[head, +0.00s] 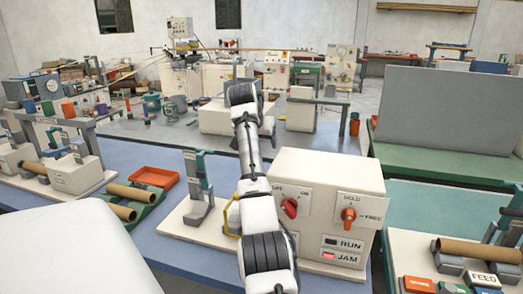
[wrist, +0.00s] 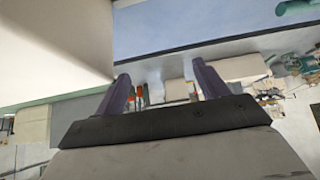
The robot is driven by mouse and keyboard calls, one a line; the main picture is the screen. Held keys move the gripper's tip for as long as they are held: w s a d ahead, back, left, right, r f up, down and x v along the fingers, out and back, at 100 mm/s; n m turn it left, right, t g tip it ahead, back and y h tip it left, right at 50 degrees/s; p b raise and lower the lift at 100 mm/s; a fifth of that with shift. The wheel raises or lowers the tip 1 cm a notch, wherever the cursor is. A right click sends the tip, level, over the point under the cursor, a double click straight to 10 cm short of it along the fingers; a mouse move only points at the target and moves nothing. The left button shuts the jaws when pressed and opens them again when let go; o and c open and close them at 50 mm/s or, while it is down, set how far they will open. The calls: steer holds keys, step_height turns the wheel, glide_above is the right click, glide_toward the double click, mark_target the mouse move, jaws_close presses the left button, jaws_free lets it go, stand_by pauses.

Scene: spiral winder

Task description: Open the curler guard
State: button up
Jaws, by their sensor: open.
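The winder's cream control box (head: 325,185) stands on the blue table, right of my arm. It has a red OFF/ON knob (head: 289,207), an orange HOLD/FREE knob (head: 349,215), a dark RUN lamp (head: 331,241) and a red-lit JAM lamp (head: 329,255). A yellow curved bar (head: 232,214), possibly the guard's handle, shows partly behind my arm. A grey upright (head: 196,187) stands left of it. I cannot make out the guard itself. My gripper (wrist: 163,88) is open and empty in the wrist view, its dark fingers apart. I cannot make out its fingers in the head view.
An orange tray (head: 154,177) and cardboard tubes (head: 127,192) lie to the left. Another station with a tube (head: 480,249) and a FEED button (head: 483,278) is at the right. A grey panel (head: 447,108) rises behind. Blue table (head: 150,145) is clear behind the tray.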

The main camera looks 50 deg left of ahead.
steer(key=b+v, duration=0.1)
steer(key=v, duration=0.8)
steer(key=shift+r+b, duration=0.2)
steer(key=shift+b, duration=0.2)
